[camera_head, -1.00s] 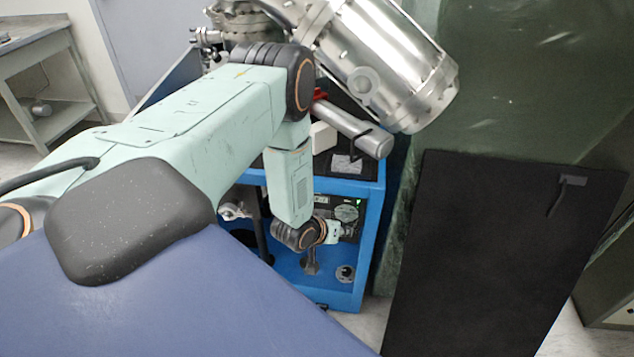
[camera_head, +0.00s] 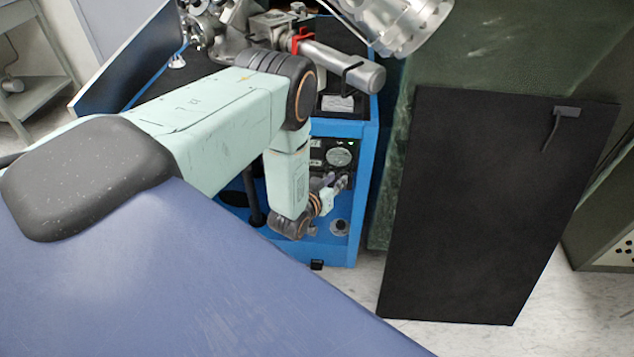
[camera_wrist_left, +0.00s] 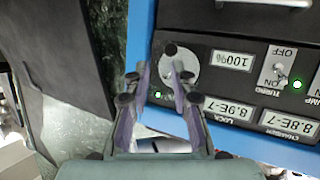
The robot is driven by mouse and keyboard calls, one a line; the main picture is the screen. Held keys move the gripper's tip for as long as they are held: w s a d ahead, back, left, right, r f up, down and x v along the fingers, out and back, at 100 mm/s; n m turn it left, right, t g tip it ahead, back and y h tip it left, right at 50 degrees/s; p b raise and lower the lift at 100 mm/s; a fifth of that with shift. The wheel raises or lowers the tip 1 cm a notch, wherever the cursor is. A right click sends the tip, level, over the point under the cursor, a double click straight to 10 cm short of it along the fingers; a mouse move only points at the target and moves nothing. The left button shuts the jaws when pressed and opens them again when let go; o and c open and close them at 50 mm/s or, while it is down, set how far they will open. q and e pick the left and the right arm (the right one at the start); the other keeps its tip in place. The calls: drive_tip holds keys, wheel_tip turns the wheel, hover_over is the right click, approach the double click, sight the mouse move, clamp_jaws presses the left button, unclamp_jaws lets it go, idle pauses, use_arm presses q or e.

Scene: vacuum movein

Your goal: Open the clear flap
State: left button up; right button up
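My left gripper (camera_head: 335,183) is in front of the control panel (camera_head: 322,147) of the blue cabinet. The wrist view shows the left gripper (camera_wrist_left: 163,75) open, its two purple-grey fingers apart with nothing seen between them. Its fingertips overlap the round grey dial (camera_wrist_left: 186,67) on the black panel (camera_wrist_left: 228,82); contact cannot be told. The dial also shows in the head view (camera_head: 340,157), just above the gripper. I cannot make out a clear flap for certain in either view. My right gripper is not in view.
The blue cabinet frame (camera_head: 366,170) surrounds the panel. A toggle switch (camera_wrist_left: 280,70) and lit readouts (camera_wrist_left: 231,61) are beside the dial. A black board (camera_head: 480,210) leans against a green surface (camera_head: 500,60) at right. A metal cylinder (camera_head: 345,67) sits above the panel.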

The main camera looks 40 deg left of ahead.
use_arm(q)
drive_tip(key=f+t+b, duration=0.1)
drive_tip(key=b, duration=0.1)
drive_tip(key=w+a+f+t+b, duration=0.1)
drive_tip(key=b, duration=0.1)
drive_tip(key=f+m+t+b, duration=0.1)
drive_tip(key=b, duration=0.1)
drive_tip(key=shift+w+a+f+t+y, duration=0.15)
drive_tip(key=shift+w+f+t+y, duration=0.15)
drive_tip(key=shift+y, duration=0.1)
drive_tip(key=p, duration=0.1)
approach(337, 179)
drive_tip(key=s+d+f+g+h, duration=0.1)
drive_tip(key=s+d+f+g, duration=0.2)
drive_tip(key=s, duration=0.3)
drive_tip(key=s+d+f+g+h, duration=0.1)
drive_tip(key=s+d+f+g, duration=0.3)
drive_tip(key=s+d+g, duration=0.2)
drive_tip(key=shift+s+f+m+g, duration=0.3)
drive_tip(key=shift+m, duration=0.1)
